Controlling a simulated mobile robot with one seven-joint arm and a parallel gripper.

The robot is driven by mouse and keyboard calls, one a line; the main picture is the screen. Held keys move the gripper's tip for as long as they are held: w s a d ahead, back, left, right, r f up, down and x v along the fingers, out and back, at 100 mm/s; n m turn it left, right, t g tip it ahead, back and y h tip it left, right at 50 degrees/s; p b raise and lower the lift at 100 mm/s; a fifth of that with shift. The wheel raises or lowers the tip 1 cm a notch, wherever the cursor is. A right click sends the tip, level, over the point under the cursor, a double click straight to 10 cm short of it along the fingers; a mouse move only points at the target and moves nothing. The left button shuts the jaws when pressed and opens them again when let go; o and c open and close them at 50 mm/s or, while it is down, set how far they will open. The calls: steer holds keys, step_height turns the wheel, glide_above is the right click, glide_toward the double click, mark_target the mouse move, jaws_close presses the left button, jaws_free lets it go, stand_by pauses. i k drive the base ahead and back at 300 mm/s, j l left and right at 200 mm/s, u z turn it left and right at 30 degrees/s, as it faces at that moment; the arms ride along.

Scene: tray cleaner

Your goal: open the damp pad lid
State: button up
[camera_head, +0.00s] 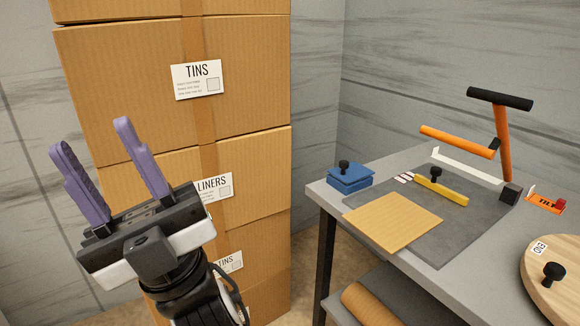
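My gripper (92,136) is at the left of the head view, with its two purple fingers pointing up. The fingers stand well apart with nothing between them, in front of the stacked boxes and away from the table. A round wooden lid (560,262) with a black knob is at the right edge of the view, partly cut off. It carries a small white label that I cannot read surely. It lies flat, and I cannot see what is under it. I cannot tell from lettering whether it is the damp pad lid.
A grey table (480,265) holds a blue block (350,180) with a black knob, a dark mat (400,255), a tan square sheet (393,222), a yellow bar (440,190) and an orange-handled lever (503,145). Tall cardboard boxes (120,85) stand behind my gripper.

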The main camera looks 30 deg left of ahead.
mark_target(347, 172)
steer(key=u, duration=0.55)
steer(key=i+j+z, duration=0.75)
steer(key=k, duration=0.1)
